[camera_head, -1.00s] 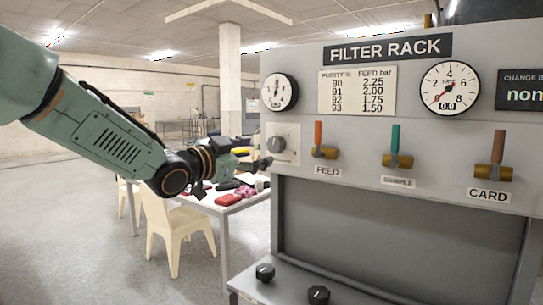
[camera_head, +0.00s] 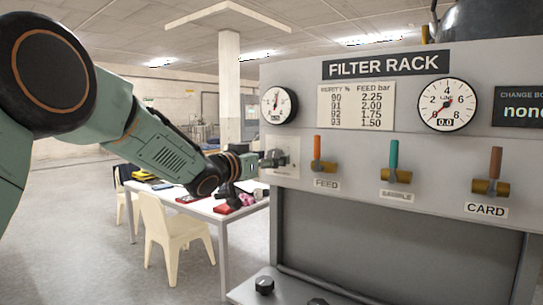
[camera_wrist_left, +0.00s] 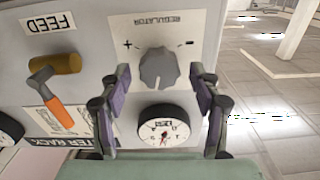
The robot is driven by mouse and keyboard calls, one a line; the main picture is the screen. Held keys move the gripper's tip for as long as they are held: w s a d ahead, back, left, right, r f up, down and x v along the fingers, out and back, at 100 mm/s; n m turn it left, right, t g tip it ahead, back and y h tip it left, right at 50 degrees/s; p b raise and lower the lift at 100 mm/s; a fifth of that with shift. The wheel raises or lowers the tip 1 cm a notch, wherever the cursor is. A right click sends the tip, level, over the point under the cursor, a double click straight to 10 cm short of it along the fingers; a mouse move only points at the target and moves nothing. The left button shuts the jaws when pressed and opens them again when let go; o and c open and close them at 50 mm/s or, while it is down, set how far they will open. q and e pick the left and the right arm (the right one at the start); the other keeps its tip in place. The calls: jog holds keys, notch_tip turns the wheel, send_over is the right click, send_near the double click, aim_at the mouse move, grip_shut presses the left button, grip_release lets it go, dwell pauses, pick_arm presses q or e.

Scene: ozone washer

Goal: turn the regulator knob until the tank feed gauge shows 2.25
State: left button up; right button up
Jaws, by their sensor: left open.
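The grey regulator knob (camera_wrist_left: 158,69) shows in the left wrist view, on a white plate marked REGULATOR with plus and minus signs. My left gripper (camera_wrist_left: 158,86) is open, its two fingers on either side of the knob in that view; I cannot tell if they touch it. In the head view my left gripper (camera_head: 272,160) is in front of the regulator plate (camera_head: 288,158) and hides much of the knob. A round gauge (camera_head: 278,105) sits above the plate; its digits are too small to read surely. It also shows in the wrist view (camera_wrist_left: 165,132). The right gripper is not in view.
The FILTER RACK panel carries a purity and feed table (camera_head: 356,106), a line gauge (camera_head: 447,104) reading 0.0, and FEED (camera_head: 318,150), SAMPLE (camera_head: 394,155) and CARD (camera_head: 495,165) valve handles, all upright. A table (camera_head: 215,207) and chair (camera_head: 175,235) stand left.

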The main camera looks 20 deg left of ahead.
pick_arm(q)
jog(key=shift+w+d, duration=0.15)
jog(key=shift+w, duration=0.3)
jog(key=c, duration=1.1)
jog(key=shift+p, duration=0.4)
jog(key=shift+c, duration=0.2)
jog(key=o, duration=1.1)
jog(key=shift+o, duration=0.2)
